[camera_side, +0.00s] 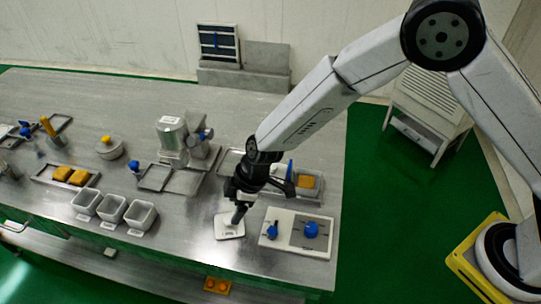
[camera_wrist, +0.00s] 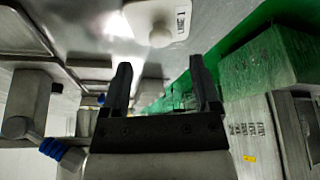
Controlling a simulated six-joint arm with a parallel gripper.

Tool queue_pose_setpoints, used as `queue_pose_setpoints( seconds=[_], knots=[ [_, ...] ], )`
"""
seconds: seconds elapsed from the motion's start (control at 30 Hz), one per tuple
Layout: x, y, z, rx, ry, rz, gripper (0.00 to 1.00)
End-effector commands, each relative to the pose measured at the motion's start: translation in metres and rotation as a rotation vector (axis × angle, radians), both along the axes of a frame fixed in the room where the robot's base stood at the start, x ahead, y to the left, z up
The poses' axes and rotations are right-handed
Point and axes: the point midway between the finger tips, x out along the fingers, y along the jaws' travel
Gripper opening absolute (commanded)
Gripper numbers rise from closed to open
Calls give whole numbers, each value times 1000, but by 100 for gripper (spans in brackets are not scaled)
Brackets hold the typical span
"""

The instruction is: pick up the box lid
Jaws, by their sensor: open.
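The box lid (camera_side: 224,233) is a white, rounded square plate with a small dark label, lying flat on the steel table. In the wrist view the lid (camera_wrist: 138,16) shows at the top, partly cut off, with a round white knob. My gripper (camera_side: 238,214) points down over the lid in the side view and covers part of it. In the wrist view my gripper (camera_wrist: 162,75) has its two dark fingers spread with nothing between them. The knob appears beyond the fingertips, roughly between their lines. The height gap to the knob is hard to judge.
A control panel (camera_side: 291,246) with blue knobs sits just right of the lid. Several grey bins (camera_side: 112,208) stand to the left. Trays and an orange-filled container (camera_side: 308,182) lie behind my gripper. The table's front edge is close to the lid.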

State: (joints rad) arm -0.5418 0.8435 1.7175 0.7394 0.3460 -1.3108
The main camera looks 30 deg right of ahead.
Motion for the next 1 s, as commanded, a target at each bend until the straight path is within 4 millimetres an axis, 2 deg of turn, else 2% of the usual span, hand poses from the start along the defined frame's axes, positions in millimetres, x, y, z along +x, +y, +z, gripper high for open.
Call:
queue_pose_setpoints(
  seconds=[0.27, 0.73, 1.0],
  knots=[
    [1, 2, -5, 0, 0, 1, 79],
    [6, 16, -44, -1, 0, 0, 79],
    [7, 18, -48, -1, -2, 0, 79]
  ],
)
